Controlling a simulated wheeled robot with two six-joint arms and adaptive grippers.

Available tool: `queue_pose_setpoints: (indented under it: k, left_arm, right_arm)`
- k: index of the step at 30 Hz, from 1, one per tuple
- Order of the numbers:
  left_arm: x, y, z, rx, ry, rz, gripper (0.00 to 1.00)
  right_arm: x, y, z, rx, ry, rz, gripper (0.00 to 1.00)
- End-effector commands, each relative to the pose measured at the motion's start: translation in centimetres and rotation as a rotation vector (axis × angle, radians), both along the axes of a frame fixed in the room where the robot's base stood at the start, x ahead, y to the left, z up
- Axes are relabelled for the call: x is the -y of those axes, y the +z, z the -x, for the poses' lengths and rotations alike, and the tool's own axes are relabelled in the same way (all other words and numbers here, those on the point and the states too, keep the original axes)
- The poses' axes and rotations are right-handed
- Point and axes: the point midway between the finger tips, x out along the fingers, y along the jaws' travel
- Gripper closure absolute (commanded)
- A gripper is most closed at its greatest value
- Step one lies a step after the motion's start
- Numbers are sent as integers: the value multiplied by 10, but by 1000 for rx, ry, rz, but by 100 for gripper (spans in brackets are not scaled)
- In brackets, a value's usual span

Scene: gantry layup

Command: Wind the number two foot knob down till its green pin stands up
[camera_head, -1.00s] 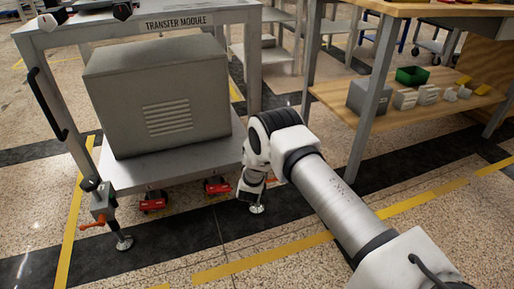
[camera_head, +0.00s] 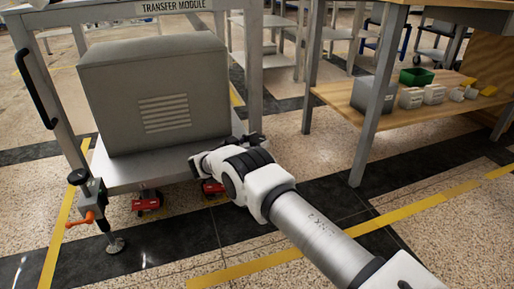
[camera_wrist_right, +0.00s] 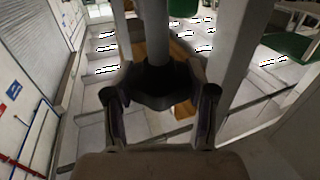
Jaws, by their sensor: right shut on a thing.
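The transfer module (camera_head: 246,60) is a grey metal frame on feet. In the right wrist view, my right gripper (camera_wrist_right: 158,94) is shut on a dark faceted knob (camera_wrist_right: 158,84), one finger on each side, with a grey shaft beyond it. In the head view, my right arm (camera_head: 250,178) reaches to the module's front right leg and covers its foot; the grip is mostly hidden there. The front left leg's foot has a black knob (camera_head: 78,177), an orange handle (camera_head: 76,221) and a round pad (camera_head: 115,244). I see no green pin or foot number. My left gripper is not in view.
A grey louvred box (camera_head: 155,95) stands on the module's lower shelf (camera_head: 130,172). Red casters (camera_head: 146,202) sit beneath it. To the right stands a wooden-shelved bench (camera_head: 345,103) with a green bin (camera_head: 416,77) and several pale blocks. The floor in front is open.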

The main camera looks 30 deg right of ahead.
Motion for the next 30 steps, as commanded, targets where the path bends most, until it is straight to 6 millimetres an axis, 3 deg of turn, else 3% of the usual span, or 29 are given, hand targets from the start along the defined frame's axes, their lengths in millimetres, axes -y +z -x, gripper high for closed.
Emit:
queue_pose_setpoints:
  k: [19,20,21,22,30]
  left_arm:
    - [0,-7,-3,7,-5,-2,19]
    - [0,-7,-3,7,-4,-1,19]
    - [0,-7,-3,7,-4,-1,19]
    - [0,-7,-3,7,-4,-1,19]
    - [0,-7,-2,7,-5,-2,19]
  right_arm:
    - [1,1,0,-1,-56,2,79]
    - [1,1,0,0,-56,2,41]
    - [1,1,0,0,-56,2,27]
    - [1,1,0,0,-56,2,19]
    - [0,1,0,0,-55,2,19]
